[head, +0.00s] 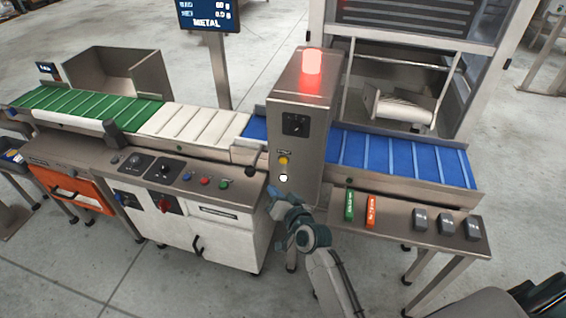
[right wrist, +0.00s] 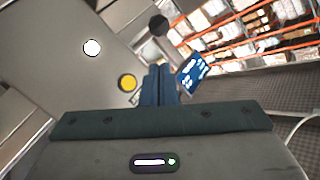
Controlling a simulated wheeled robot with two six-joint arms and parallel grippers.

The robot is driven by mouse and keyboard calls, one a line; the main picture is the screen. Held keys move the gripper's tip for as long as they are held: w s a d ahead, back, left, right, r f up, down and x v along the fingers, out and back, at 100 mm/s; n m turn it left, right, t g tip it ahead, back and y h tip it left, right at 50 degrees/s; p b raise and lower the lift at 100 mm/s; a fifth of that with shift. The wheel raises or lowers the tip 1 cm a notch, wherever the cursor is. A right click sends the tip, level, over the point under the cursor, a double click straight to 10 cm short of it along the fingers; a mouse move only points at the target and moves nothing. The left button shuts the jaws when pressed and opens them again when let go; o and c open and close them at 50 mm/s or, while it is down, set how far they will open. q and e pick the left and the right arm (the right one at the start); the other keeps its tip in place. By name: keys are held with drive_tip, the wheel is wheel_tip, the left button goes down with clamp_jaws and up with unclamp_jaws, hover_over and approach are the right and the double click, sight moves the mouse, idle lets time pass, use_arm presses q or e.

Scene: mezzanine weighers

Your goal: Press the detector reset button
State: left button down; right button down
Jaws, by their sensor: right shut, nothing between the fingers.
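The metal detector (head: 310,150) is a steel housing over the blue belt, with a red lamp (head: 312,62) glowing on top. I cannot read which is marked reset. My right gripper (head: 272,192) is shut and empty, just below and in front of these buttons. In the right wrist view its fingers (right wrist: 158,85) appear beside the yellow button (right wrist: 127,82), with the white button (right wrist: 92,47) farther left. Contact cannot be told. My left gripper is not in view.
A screen (head: 208,14) reads METAL. Green, white and blue belts run across. Left of the detector is a control panel (head: 180,170) with several buttons. A side table (head: 395,225) at right carries green, orange and grey items. Open floor lies in front.

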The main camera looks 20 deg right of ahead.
sight(283, 161)
idle(0.3)
drive_tip(key=w+d+b, duration=0.1)
drive_tip(key=w+d, duration=0.4)
drive_tip(key=w, duration=0.2)
drive_tip(key=shift+w, duration=0.15)
idle(1.9)
drive_tip(key=shift+w+b, duration=0.1)
drive_tip(key=shift+b, duration=0.25)
drive_tip(key=shift+w+d, duration=0.2)
drive_tip(key=shift+w, duration=0.05)
